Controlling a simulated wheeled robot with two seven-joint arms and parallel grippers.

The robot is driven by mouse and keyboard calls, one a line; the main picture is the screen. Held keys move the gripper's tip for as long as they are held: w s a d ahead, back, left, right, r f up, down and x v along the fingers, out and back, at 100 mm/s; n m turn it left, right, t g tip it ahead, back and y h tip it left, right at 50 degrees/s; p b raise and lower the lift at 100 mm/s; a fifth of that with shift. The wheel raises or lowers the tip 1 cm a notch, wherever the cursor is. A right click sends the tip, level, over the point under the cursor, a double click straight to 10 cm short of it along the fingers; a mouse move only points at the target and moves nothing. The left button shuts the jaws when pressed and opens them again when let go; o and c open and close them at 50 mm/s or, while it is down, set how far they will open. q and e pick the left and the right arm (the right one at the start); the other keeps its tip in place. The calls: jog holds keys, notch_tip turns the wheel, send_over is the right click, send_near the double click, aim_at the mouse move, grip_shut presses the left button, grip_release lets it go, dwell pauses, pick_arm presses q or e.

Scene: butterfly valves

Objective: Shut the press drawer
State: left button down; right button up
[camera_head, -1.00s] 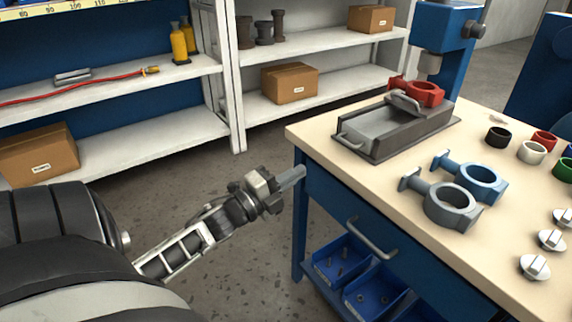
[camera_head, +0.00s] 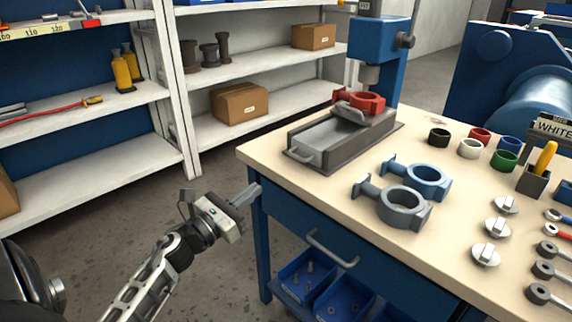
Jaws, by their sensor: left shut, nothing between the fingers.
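The press drawer (camera_head: 338,136) is a grey metal tray in a dark housing on the bench top, in front of the blue press (camera_head: 380,50). A red valve body (camera_head: 362,102) sits at the back end of the drawer housing, below the press ram. My left gripper (camera_head: 247,196) is shut and empty, beside the bench's near left corner, left of the drawer handle and apart from it. My right gripper is out of view.
Grey (camera_head: 397,206) and blue (camera_head: 424,180) valve bodies lie on the bench (camera_head: 350,190). Coloured rings, discs and tools are farther right. A bench drawer handle (camera_head: 333,250) juts from the blue front, above blue bins (camera_head: 305,277). White shelves (camera_head: 110,125) stand behind; the floor between is clear.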

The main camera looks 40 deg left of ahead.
aim_at(286, 175)
pick_arm(q)
jog(key=p+x, duration=0.1)
jog(key=x, duration=1)
jog(key=shift+w, duration=0.35)
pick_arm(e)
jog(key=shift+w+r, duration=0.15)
